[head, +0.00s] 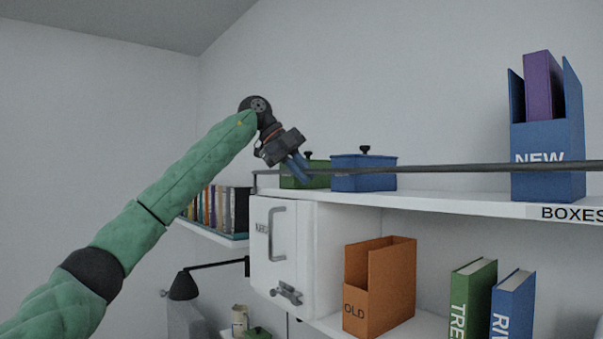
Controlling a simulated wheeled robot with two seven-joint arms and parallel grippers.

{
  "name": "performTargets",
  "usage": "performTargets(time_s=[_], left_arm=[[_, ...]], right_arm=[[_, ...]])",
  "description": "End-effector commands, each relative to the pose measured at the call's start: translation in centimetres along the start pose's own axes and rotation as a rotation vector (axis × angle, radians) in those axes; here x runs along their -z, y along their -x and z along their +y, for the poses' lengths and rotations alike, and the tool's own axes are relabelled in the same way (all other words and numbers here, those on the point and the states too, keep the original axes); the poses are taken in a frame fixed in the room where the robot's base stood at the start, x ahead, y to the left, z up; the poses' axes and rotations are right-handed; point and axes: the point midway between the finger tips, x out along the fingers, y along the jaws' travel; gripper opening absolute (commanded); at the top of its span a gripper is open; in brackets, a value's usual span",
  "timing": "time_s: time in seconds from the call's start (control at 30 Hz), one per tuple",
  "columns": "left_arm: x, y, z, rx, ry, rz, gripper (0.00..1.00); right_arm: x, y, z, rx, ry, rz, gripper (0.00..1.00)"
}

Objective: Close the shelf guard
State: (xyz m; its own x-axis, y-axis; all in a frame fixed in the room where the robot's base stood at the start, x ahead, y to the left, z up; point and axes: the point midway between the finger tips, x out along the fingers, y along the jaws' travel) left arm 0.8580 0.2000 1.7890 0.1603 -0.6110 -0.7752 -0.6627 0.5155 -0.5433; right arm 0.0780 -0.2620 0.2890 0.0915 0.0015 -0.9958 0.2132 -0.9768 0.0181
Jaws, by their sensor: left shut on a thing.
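The shelf guard is a long dark bar (470,168) running across the front of the white top shelf, in front of the boxes. It extends from the right picture edge to the shelf's left end, where a short piece bends down. My left gripper (300,168), with blue fingers, reaches down from the upper left and is shut on the bar near its left part. The fingertips partly hide the bar there. My right gripper is not in view.
The top shelf (450,202) carries a green box (300,178), a blue box (364,173) and a blue holder (548,155) marked NEW. Below are a white cabinet (285,245), an orange holder (385,285) and books. The wall space above is free.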

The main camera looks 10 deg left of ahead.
Motion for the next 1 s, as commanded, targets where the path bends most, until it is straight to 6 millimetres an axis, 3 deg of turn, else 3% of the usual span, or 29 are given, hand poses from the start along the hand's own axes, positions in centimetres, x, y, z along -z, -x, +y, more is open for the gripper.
performTargets(time_s=[0.23,0.27,0.33,0.37,0.73,1.0], left_arm=[[0.0,-0.2,0.0,-0.003,-0.001,0.001,0.0],[0.0,-0.3,0.0,-0.003,-0.001,0.001,0.18],[0.0,-0.2,0.1,-0.003,-0.001,0.001,0.32],[0.0,-0.2,0.0,-0.002,-0.001,0.0,0.34],[-0.1,0.3,0.1,0.001,-0.001,-0.001,0.34],[-0.1,3.5,0.1,0.001,0.0,-0.002,0.34]], right_arm=[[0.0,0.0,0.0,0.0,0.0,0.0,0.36],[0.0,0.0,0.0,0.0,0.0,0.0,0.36],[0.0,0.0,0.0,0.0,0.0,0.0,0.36],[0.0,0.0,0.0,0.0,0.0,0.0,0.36],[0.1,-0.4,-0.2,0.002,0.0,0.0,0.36],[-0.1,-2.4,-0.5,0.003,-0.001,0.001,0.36]])
